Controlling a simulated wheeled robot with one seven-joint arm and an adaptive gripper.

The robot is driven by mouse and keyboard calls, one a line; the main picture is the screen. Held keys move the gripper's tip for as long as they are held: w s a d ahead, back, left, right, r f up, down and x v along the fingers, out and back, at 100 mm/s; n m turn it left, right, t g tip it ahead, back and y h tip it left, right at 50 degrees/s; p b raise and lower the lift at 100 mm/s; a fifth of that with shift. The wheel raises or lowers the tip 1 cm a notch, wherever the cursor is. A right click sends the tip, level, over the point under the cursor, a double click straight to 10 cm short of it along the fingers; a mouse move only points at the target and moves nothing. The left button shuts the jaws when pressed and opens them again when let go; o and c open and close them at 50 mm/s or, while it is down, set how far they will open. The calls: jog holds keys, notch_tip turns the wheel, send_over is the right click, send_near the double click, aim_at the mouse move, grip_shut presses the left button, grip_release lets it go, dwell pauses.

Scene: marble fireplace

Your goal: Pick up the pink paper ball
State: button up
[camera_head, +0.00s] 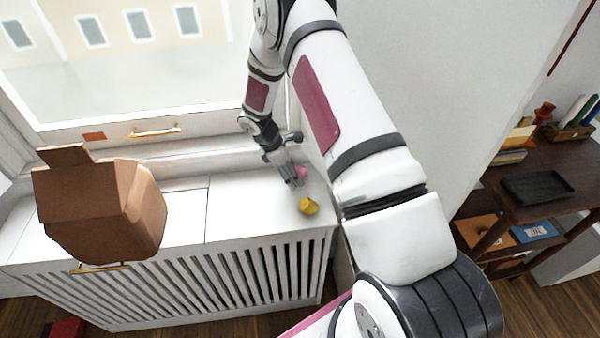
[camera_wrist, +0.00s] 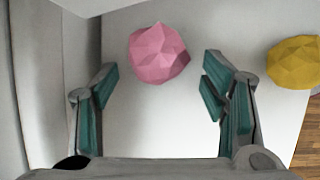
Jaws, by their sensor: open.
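The pink paper ball (camera_head: 301,171) lies on the white radiator cover (camera_head: 235,190) near its right end, partly hidden by my gripper (camera_head: 292,178) in the head view. In the wrist view the crumpled, faceted pink paper ball (camera_wrist: 158,54) lies on the white surface just beyond the fingertips, between their lines and a little left of centre. My gripper (camera_wrist: 155,85) is open and empty, with the teal finger pads apart. The ball touches neither finger in that view.
A yellow paper ball (camera_head: 309,205) lies near the cover's front edge; it also shows in the wrist view (camera_wrist: 295,62) at right. A brown cardboard box (camera_head: 95,205) stands at left. A window and wall border the cover. A dark shelf (camera_head: 530,195) stands at far right.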

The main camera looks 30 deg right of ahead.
jog(key=c, duration=0.9)
jog(key=shift+o, duration=0.2)
